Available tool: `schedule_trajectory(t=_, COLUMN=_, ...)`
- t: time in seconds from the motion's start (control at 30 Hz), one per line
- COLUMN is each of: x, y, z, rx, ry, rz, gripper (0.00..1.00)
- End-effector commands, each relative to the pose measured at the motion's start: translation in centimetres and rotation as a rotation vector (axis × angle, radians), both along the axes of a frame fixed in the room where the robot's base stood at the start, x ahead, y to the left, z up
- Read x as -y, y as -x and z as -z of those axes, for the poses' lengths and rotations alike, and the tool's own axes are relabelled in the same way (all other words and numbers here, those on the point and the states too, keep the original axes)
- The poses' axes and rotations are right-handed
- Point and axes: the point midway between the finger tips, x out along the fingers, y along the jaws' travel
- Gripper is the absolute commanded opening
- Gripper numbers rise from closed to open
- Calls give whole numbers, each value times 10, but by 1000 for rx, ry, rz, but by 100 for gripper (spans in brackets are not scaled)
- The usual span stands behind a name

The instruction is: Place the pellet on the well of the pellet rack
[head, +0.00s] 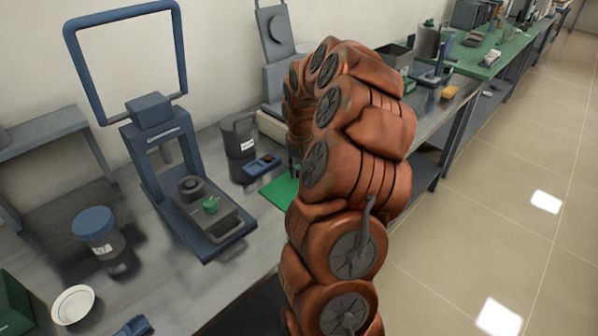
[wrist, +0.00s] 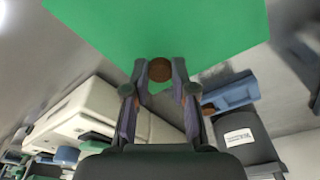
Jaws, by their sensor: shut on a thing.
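My gripper (wrist: 159,72) shows in the wrist view, its two fingers shut on a small round brown pellet (wrist: 160,69) at their tips. The pellet is over the green mat (wrist: 200,25); I cannot tell its height above it. A low blue block (wrist: 230,93), seemingly the pellet rack, is just right of the fingers in the wrist view. In the head view the blue block (head: 262,167) lies on the bench left of my arm, with small dark marks on top. Its wells are not clear. My arm hides the gripper and pellet in the head view.
A dark labelled jar (head: 239,135) stands right behind the blue block. A blue press (head: 160,150) and a blue-lidded jar (head: 97,229) stand further left. The green mat (head: 279,192) is partly hidden by my arm. A pale box (wrist: 95,110) is close to the fingers.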

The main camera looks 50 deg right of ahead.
Motion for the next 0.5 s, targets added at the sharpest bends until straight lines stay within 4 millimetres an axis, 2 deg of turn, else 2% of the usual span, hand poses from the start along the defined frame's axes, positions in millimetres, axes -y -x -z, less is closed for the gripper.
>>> schedule_trajectory(t=0.13, x=-1, y=1, z=14, rx=-4, ry=-3, rz=0, gripper=15)
schedule_trajectory(t=0.5, x=0, y=0, z=18, rx=0, ry=0, rz=1, gripper=15)
